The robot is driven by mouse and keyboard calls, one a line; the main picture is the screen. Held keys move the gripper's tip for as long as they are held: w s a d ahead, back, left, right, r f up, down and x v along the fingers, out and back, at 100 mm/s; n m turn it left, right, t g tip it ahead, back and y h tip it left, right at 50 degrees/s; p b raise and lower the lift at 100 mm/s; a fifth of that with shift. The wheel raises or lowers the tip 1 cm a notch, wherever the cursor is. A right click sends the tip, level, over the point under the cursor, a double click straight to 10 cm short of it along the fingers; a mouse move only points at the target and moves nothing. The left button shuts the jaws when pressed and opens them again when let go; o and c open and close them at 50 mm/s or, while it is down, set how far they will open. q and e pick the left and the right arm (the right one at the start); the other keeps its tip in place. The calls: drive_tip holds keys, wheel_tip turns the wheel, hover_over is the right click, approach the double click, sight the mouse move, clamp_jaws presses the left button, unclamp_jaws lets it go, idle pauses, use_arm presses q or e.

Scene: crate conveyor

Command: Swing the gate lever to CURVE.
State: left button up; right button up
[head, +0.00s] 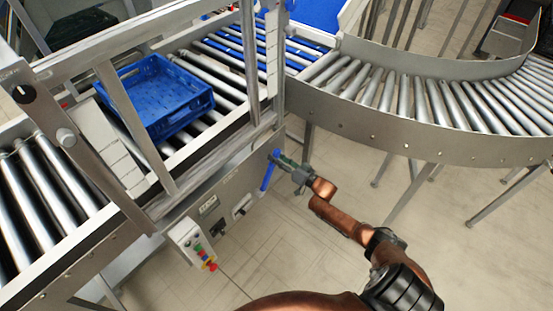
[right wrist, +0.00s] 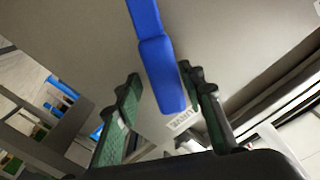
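The gate lever is a blue handle (head: 267,175) on the grey side panel of the conveyor in the head view. Its lower end hangs down and slightly left from its upper end. My right gripper (head: 280,161) is beside the lever's upper part. In the right wrist view the blue lever (right wrist: 163,75) reaches down between the two green-padded fingers, with a visible gap on each side. The fingers are open. A small white label (right wrist: 183,121) on the panel behind the lever seems to read CURVE. My left gripper is not in view.
A blue crate (head: 158,92) sits on the straight rollers behind a metal frame. A curved roller conveyor (head: 430,100) runs off to the right. A control box (head: 190,245) with coloured buttons hangs on the panel's lower left. The floor (head: 290,240) below the lever is clear.

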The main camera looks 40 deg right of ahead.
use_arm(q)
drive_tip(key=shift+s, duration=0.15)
use_arm(e)
drive_tip(key=shift+o, duration=0.3)
drive_tip(key=shift+a, duration=0.1)
drive_tip(key=shift+s, duration=0.1)
drive_tip(key=v, duration=1.2)
